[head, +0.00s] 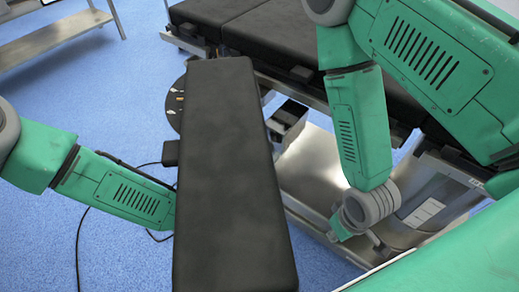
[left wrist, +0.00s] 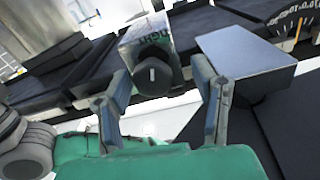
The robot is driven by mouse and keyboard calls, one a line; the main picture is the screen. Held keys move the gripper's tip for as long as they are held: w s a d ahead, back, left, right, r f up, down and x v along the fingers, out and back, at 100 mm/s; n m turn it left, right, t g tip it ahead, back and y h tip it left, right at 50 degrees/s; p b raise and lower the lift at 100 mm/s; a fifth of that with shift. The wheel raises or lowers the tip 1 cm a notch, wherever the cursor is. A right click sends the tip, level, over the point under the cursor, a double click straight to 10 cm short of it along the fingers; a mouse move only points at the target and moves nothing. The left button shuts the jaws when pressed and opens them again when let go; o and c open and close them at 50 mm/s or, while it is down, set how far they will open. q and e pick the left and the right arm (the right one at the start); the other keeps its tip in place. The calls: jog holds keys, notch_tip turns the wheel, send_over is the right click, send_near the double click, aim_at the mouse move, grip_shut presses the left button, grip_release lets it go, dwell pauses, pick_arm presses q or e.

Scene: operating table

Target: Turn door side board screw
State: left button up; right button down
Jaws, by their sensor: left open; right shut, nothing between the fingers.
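A black round knob (left wrist: 153,72) with a light mark on its face, seemingly the screw, sits on a pale block with dark lettering in the left wrist view. My left gripper (left wrist: 161,84) is open, its two fingers on either side of the knob in the picture. I cannot tell whether they touch it. In the head view the long black padded side board (head: 228,170) hides the left gripper and the knob. My right gripper (head: 343,229) is low at the right of the board, shut and empty, partly hidden by its wrist.
The black operating table (head: 260,35) stands at the back. A flat metal plate (left wrist: 245,52) is right of the knob. A metal base (head: 310,165) lies right of the board. A grey shelf (head: 55,43) stands at upper left. Blue floor with a black cable is at left.

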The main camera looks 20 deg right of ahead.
pick_arm(q)
jog(key=shift+s+d, duration=0.1)
jog(key=shift+d, duration=0.5)
jog(key=shift+d+f, duration=0.15)
jog(key=shift+d, duration=0.3)
jog(key=c, duration=1.2)
jog(key=shift+a, duration=0.3)
jog(key=shift+f+n, duration=0.1)
jog(key=shift+n, duration=0.2)
jog(key=n, duration=0.3)
jog(key=shift+s+a, duration=0.1)
jog(key=shift+o, duration=0.2)
jog(key=shift+n+b, duration=0.35)
jog(key=shift+n, duration=1.25)
